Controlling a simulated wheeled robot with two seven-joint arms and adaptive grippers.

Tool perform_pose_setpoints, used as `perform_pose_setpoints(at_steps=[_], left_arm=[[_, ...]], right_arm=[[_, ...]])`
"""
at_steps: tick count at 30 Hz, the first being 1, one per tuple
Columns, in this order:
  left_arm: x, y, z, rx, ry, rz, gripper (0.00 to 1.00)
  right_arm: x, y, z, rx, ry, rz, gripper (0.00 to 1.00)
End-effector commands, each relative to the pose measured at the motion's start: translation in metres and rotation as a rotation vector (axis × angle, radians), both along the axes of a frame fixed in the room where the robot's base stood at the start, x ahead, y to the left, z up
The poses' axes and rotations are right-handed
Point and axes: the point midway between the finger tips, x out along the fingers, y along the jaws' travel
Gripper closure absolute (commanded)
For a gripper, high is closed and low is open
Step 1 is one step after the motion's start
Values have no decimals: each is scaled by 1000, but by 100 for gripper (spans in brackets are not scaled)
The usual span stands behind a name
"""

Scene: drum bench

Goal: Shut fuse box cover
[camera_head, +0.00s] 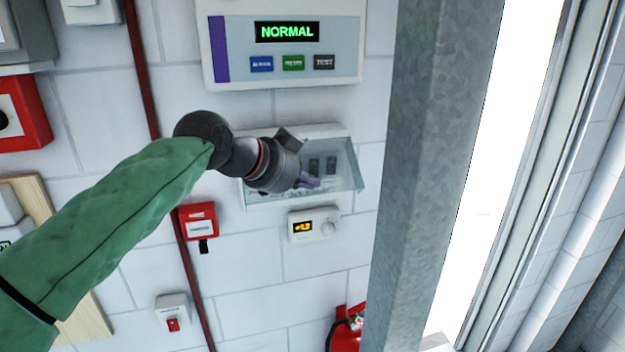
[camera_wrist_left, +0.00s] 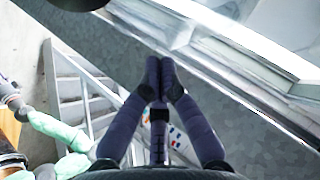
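The fuse box is on the white block wall in the head view, with dark switches (camera_head: 322,167) inside. Its see-through grey cover (camera_head: 347,172) spreads wider towards the bottom and seems to stand out from the wall; how far it is open I cannot tell. My left gripper (camera_head: 308,181) is in front of the box's lower middle, and its wrist hides the box's left part. Whether it touches the cover is unclear. In the left wrist view its two dark fingers (camera_wrist_left: 160,75) meet at the tips with nothing visible between them. My right gripper is not in view.
A panel reading NORMAL (camera_head: 287,45) is above the box, and a small thermostat (camera_head: 313,225) is below. A red call point (camera_head: 198,220) and a red pipe (camera_head: 141,70) are on the left. A grey metal post (camera_head: 425,150) stands close on the right.

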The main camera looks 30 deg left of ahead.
Motion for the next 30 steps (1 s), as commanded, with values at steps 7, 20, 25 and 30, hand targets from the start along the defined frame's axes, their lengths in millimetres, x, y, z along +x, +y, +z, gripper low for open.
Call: perform_pose_setpoints(at_steps=[7,20,25,30], left_arm=[[1,8,-25,90,-78,-1,100],[5,15,-52,224,-193,-1,100],[8,19,-64,293,-252,0,100],[12,23,-78,362,-310,-1,100]], right_arm=[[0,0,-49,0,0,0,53],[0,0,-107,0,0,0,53],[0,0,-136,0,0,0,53],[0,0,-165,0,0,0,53]])
